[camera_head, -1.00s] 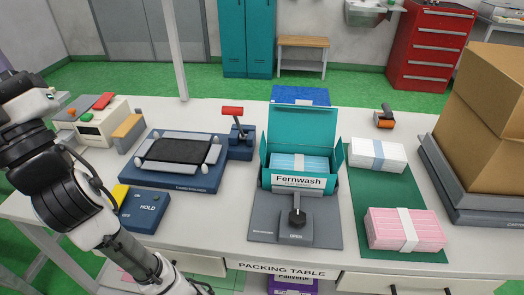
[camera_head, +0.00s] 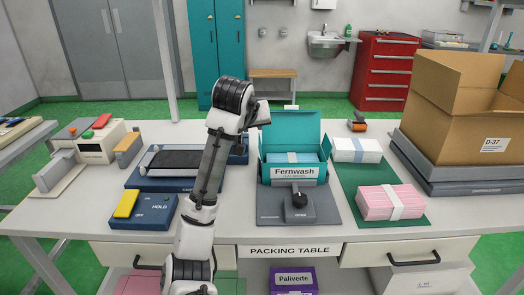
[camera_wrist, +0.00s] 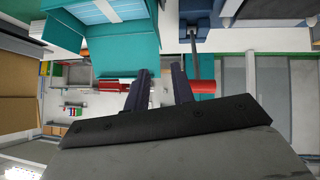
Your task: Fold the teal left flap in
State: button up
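The teal carton (camera_head: 292,136) stands open on the dark fixture in the head view, its back lid raised. Blue-and-white packs (camera_head: 292,157) lie inside, behind the "Fernwash" label. The teal left flap (camera_head: 262,143) stands out at the carton's left side. My gripper (camera_wrist: 160,88) is open and empty in the wrist view, its two dark fingers apart. In the head view my arm's end is just left of the carton's upper left, and it hides the fingers. The wrist view shows teal carton panels (camera_wrist: 120,48) above the fingers; nothing is held.
A red lever handle (camera_wrist: 200,87) appears beside the right finger in the wrist view; my arm hides it in the head view. A white pack (camera_head: 357,149) and pink pack (camera_head: 391,202) lie on the green mat.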

jog(key=x, duration=0.4)
jog(key=p+x, duration=0.1)
jog(key=x, duration=0.4)
jog(key=s+f+p+x, duration=0.1)
jog(key=x, duration=0.4)
jog(key=shift+w+d, duration=0.1)
jog(key=shift+d, duration=0.15)
grip_shut()
